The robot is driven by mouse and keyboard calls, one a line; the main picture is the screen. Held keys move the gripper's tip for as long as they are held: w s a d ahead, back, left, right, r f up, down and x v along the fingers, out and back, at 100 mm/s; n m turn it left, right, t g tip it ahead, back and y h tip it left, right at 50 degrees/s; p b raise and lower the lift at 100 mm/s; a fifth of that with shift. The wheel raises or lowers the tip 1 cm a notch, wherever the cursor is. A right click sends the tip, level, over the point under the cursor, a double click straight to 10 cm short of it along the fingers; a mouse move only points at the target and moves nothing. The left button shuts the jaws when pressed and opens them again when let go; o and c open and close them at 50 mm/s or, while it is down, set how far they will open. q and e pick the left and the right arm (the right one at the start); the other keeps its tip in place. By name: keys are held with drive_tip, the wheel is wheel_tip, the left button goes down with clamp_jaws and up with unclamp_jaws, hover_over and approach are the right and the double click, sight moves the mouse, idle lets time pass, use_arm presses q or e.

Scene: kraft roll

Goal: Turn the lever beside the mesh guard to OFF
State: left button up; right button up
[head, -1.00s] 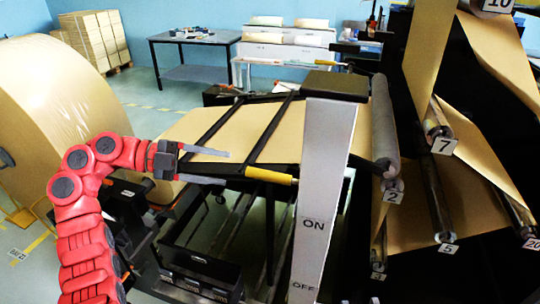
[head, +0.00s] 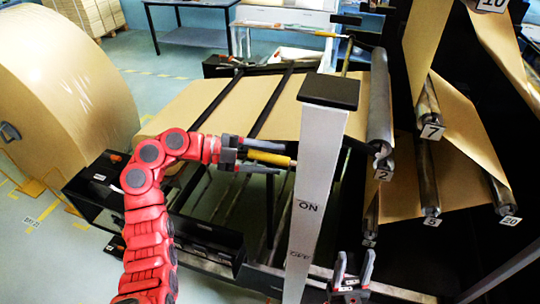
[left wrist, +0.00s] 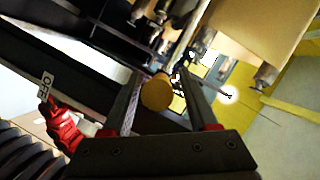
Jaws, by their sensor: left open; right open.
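The lever's yellow handle (head: 268,158) sticks out to the left from a grey post (head: 318,165), above the ON label (head: 307,207). My right gripper (head: 355,255) is open and empty, low and right of the post. I cannot make out a mesh guard.
A large kraft roll (head: 65,75) stands at the left. Numbered rollers and a kraft paper web (head: 455,170) fill the right. A black-capped top (head: 330,91) crowns the post. A black box frame (head: 150,225) lies below my left arm.

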use_arm(q)
clamp_jaws()
idle(1.4)
